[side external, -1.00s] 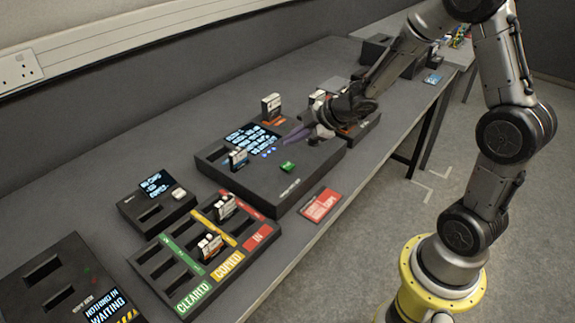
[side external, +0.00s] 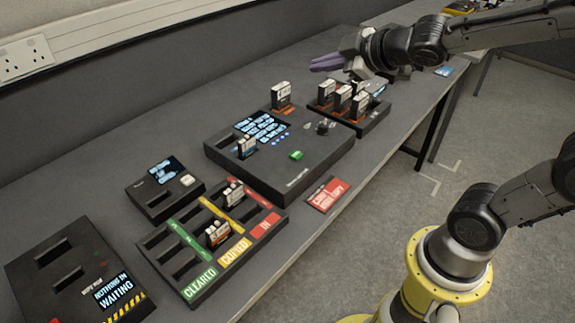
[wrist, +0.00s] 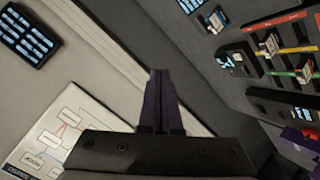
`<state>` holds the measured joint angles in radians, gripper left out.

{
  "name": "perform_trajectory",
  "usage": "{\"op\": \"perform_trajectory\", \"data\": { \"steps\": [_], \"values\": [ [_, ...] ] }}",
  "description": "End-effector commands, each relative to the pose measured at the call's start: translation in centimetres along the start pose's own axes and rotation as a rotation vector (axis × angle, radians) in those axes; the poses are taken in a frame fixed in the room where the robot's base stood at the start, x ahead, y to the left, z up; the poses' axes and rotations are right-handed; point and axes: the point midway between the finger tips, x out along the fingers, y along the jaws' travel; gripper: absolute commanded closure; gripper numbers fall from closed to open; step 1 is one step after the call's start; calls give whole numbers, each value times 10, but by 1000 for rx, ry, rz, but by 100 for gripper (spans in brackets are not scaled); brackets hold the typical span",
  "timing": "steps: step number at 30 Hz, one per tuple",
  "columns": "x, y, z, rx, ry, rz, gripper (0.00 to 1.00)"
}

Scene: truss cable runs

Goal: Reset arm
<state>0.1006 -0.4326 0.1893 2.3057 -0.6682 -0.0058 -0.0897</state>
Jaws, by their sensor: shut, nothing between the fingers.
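My gripper (side external: 328,62) is shut and empty, with purple fingers pointing left in the side view. It is raised over the back of the table, above and behind the rack of cartridges (side external: 372,117). In the wrist view the closed fingers (wrist: 161,100) point up the picture, past the wall edge. The large console (side external: 300,172) with a lit screen stands below and left of the gripper, apart from it. One cartridge (side external: 246,147) stands in the console's left side and another (side external: 281,95) stands at its back edge.
A sorting tray (side external: 206,286) with coloured lanes holds two cartridges. A small screen box (side external: 150,205) and a waiting box (side external: 30,283) stand to the left. A red card (side external: 327,195) lies near the table's front edge. The wrist view shows a wall poster (wrist: 65,135).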

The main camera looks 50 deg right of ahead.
Motion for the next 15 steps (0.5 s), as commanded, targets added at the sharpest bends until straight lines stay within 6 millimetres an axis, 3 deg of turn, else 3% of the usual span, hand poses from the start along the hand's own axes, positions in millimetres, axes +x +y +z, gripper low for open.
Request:
{"op": "perform_trajectory", "data": {
  "steps": [1, 6, 10, 15],
  "values": [
    [-27, 1, 2, 77, -20, 20, 100],
    [-92, -30, 40, 367, -169, -34, 100],
    [-125, -71, 70, 537, -307, -142, 100],
    [-145, -111, 96, 648, -480, -263, 100]
  ]
}}
